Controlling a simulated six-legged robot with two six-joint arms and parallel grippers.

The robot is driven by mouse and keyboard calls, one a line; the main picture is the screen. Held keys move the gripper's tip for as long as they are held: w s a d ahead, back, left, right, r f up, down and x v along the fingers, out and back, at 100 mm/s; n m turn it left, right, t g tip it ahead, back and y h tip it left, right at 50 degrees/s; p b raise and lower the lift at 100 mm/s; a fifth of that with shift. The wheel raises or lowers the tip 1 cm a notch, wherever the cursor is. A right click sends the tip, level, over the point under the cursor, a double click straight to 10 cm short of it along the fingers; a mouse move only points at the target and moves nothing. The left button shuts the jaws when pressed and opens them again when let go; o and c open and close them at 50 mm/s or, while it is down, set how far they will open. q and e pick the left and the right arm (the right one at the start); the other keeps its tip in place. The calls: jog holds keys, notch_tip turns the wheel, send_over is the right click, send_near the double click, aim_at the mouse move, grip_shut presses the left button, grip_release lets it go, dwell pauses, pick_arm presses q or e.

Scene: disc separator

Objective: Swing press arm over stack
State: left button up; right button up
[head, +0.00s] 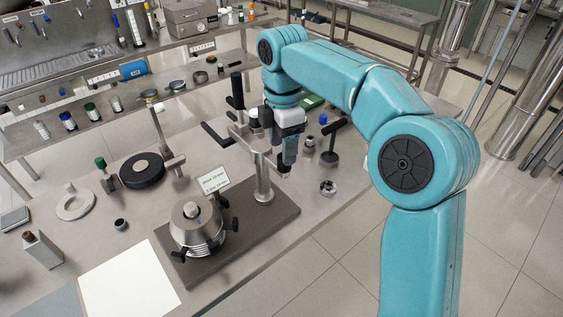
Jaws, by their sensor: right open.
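The disc stack (195,230) is a round metal stack with black knobs around it, on the front left of a dark base plate (285,215). A metal post (264,183) stands on the same plate, behind and right of the stack. The press arm (247,138) runs from the post's top toward the back left, with an upright black handle (237,92) near its far end. It points away from the stack. My right gripper (287,166) is open, pointing down just right of the post's top; whether it touches the press arm is unclear. My left gripper is out of view.
A small sign (214,180) stands behind the stack. A black disc (142,170), a pale ring (75,203) and a white sheet (128,283) lie to the left. A black-handled tool (332,142) stands right of my gripper. Shelves with bottles line the back.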

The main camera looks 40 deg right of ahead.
notch_tip(320, 180, down, 4)
jog(key=shift+d+r, duration=0.1)
jog(key=shift+w+f, duration=0.15)
jog(key=shift+f, duration=0.1)
jog(key=shift+s+r, duration=0.15)
jog(key=shift+s, duration=0.15)
jog(key=shift+w, duration=0.25)
jog(key=c, duration=0.9)
jog(key=shift+s, duration=0.1)
grip_shut()
